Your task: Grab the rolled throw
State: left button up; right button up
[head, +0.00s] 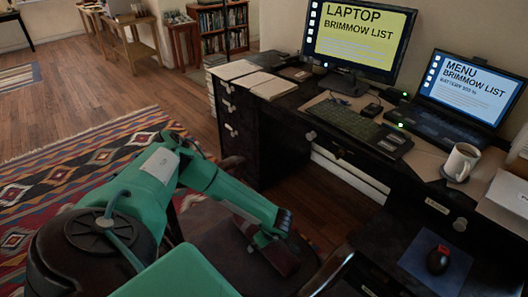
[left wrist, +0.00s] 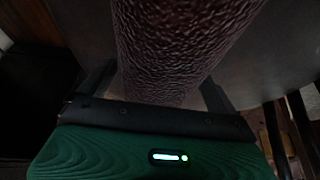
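The rolled throw (left wrist: 180,45) is a dark purple-brown roll with a wrinkled, knitted surface, running up through the middle of the left wrist view. In the head view a dark reddish part of it (head: 283,259) shows at the chair seat, mostly hidden by my arm. My left gripper (head: 272,240) is low over the seat at the end of the green arm. In the left wrist view its two dark fingers (left wrist: 160,85) stand apart on either side of the roll, with narrow gaps. My right gripper is not in view.
The throw lies on a dark chair seat (head: 215,235) with a curved armrest (head: 328,272). A black desk (head: 262,135) with a monitor (head: 358,38), laptop (head: 466,92), keyboard (head: 350,120) and mug (head: 460,162) stands to the right. A patterned rug (head: 75,170) and open floor lie left.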

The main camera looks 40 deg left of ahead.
pick_arm(q)
jog(key=c, duration=0.9)
jog(key=shift+r, duration=0.1)
